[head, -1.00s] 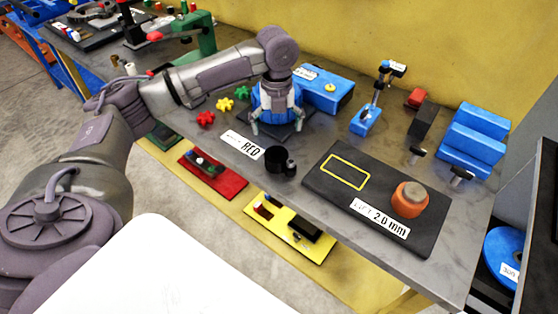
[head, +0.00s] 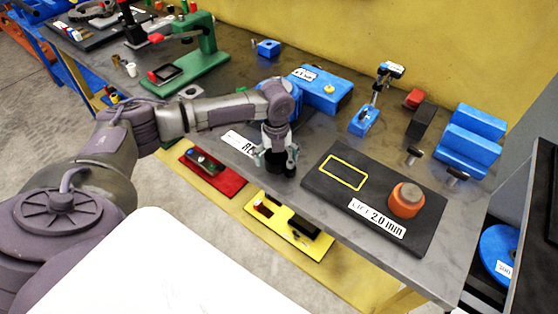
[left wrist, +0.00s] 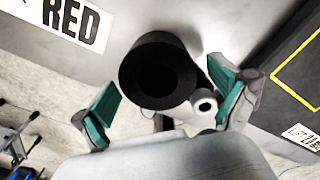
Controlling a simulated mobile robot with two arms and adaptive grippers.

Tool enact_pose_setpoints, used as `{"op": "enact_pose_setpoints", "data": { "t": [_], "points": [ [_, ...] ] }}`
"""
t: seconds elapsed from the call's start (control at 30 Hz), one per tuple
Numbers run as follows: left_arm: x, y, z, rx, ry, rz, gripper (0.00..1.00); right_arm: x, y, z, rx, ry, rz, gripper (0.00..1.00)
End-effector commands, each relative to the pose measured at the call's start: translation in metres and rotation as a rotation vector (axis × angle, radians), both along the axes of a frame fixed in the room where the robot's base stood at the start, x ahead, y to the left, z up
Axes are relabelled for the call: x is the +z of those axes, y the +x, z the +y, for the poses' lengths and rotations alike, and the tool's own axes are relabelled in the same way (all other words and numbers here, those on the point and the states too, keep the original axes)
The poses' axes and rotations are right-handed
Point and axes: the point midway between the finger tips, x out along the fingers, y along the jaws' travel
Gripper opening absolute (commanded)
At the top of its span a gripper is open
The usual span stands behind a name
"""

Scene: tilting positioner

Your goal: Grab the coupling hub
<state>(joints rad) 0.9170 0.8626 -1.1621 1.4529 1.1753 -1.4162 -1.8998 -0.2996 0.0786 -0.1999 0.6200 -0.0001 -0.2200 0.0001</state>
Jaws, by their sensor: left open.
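The coupling hub appears to be the black cylinder with a round bore (left wrist: 158,70), standing on the grey bench beside the RED label. In the head view the hub (head: 276,168) shows partly beneath my left gripper (head: 275,158). In the left wrist view my left gripper (left wrist: 165,98) is open, with one teal fingertip on each side of the picture and the hub between and beyond them. I cannot tell whether the fingers touch it. A smaller cylinder with a pale ringed end (left wrist: 205,104) stands close to the hub, near the right finger. My right gripper is out of view.
A black plate (head: 328,191) with a yellow outline and an orange cylinder (head: 406,200) lies to the right. A blue box (head: 327,90) stands behind the gripper. The RED label (head: 240,144) lies left of the hub. The bench's front edge is close.

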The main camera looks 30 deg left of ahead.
Motion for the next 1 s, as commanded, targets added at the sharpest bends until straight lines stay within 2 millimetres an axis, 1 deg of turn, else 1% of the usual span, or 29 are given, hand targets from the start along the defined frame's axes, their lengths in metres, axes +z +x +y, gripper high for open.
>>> {"op": "enact_pose_setpoints", "data": {
  "t": [0.1,0.57,0.6,0.7,1.0],
  "points": [
    [-0.0001,0.0,-0.0001,0.0,0.0,0.0,0.97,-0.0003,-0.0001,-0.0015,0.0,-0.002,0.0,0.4],
    [-0.0002,-0.0004,-0.0002,-0.001,0.0,0.001,0.21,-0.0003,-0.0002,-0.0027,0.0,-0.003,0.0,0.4],
    [-0.0003,-0.0004,-0.0002,0.0,0.0,0.001,0.14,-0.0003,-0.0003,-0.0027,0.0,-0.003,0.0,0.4],
    [0.0011,0.0004,-0.0005,0.0,-0.002,-0.001,0.0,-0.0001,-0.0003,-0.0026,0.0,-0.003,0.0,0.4],
    [0.0028,0.0005,-0.0005,-0.001,-0.002,-0.001,0.0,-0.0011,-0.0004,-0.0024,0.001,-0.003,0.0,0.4]
  ]
}}
